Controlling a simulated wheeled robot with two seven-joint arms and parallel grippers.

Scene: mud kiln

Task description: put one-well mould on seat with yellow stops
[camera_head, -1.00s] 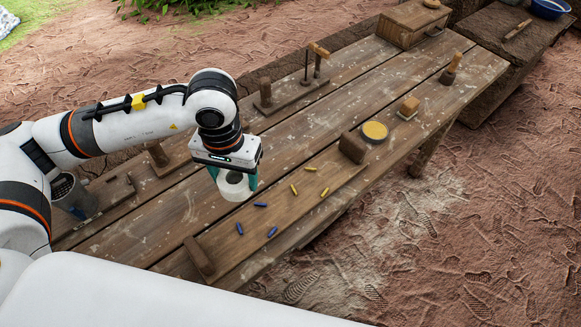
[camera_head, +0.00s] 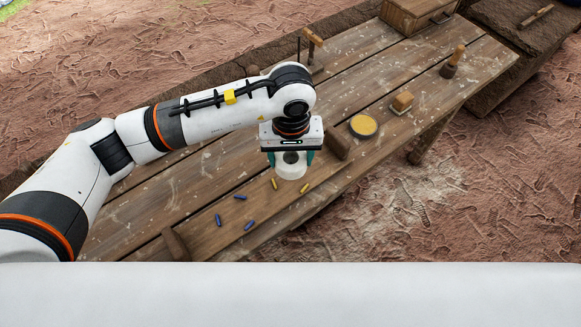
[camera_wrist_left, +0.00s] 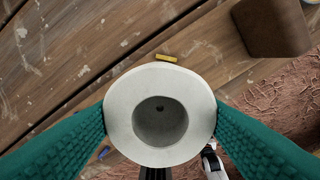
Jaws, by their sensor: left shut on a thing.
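The one-well mould (camera_head: 290,173) is a white round block with a single round well. In the left wrist view the mould (camera_wrist_left: 122,112) sits between the two teal fingers, its well facing the camera. My left gripper (camera_head: 290,160) is shut on it and holds it over the seat with yellow stops. Two yellow stops (camera_head: 274,183) (camera_head: 305,188) show beside and below the mould in the head view. One yellow stop (camera_wrist_left: 166,58) shows just past its rim in the wrist view. The mould and gripper hide part of the seat. My right gripper is not in view.
Several blue stops (camera_head: 240,197) lie on the plank left of the yellow ones. A brown block (camera_head: 336,142) stands close behind the mould, and another wooden block (camera_head: 176,244) at left. A yellow-topped round dish (camera_head: 364,126) and a brush (camera_head: 402,102) lie further right.

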